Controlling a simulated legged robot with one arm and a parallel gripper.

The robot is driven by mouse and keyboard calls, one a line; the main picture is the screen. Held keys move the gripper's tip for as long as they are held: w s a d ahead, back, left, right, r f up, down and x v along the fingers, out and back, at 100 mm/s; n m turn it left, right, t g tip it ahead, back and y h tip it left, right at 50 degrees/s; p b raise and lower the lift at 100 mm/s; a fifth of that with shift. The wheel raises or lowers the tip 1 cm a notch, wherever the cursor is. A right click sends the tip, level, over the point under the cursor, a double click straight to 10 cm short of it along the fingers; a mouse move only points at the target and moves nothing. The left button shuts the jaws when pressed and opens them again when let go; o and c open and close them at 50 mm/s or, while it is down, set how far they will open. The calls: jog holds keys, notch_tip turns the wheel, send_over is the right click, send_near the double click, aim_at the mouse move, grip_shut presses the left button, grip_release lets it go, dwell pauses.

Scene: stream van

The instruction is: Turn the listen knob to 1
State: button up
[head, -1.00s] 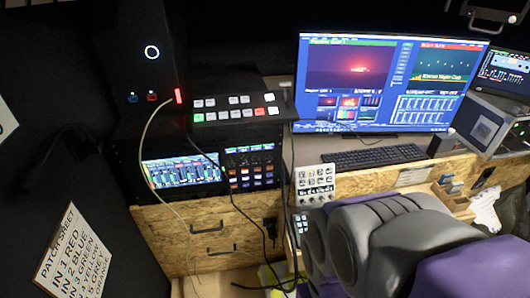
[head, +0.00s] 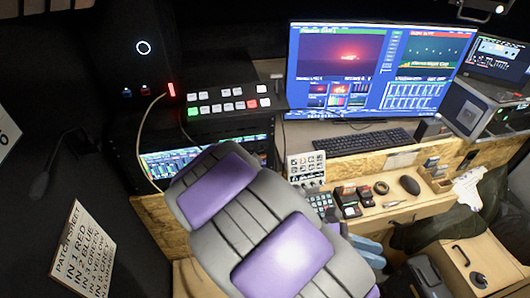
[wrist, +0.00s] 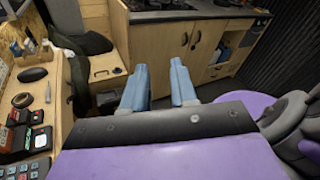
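A small pale panel with buttons and small knobs along its bottom (head: 306,167) stands at the desk's front edge in the head view, just above my arm. The labels are too small to read, so I cannot tell which knob is the listen knob or where it points. My gripper (wrist: 158,82) shows two blue fingers apart with nothing between them in the wrist view. The panel is out of the wrist view.
A keyboard (head: 362,142) and monitor (head: 375,72) are behind. A button switcher (head: 230,103) is at left.

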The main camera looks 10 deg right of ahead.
jog(key=w+r+n+t+h+p, duration=0.25)
jog(key=w+n+t+h, duration=0.35)
jog(key=w+n, duration=0.3)
jog(key=m+t+y+p, duration=0.4)
jog(key=m+t+y, duration=1.45)
jog(key=m, duration=1.75)
send_near(263, 148)
jog(key=shift+w+d+f+t+h+b, duration=0.15)
jog(key=shift+w+f+t+h+b, duration=0.35)
jog(key=shift+w+b, duration=0.8)
jog(key=shift+w+d+f+t+h+b, duration=0.1)
jog(key=shift+w+f+t+h+b, duration=0.2)
jog(key=shift+w+t+h+b, duration=0.7)
jog(key=shift+w+d+f+t+h+b, duration=0.15)
jog(key=shift+w+f+t+b, duration=0.25)
jog(key=shift+w+b, duration=1.25)
jog(key=shift+c, duration=0.4)
grip_shut()
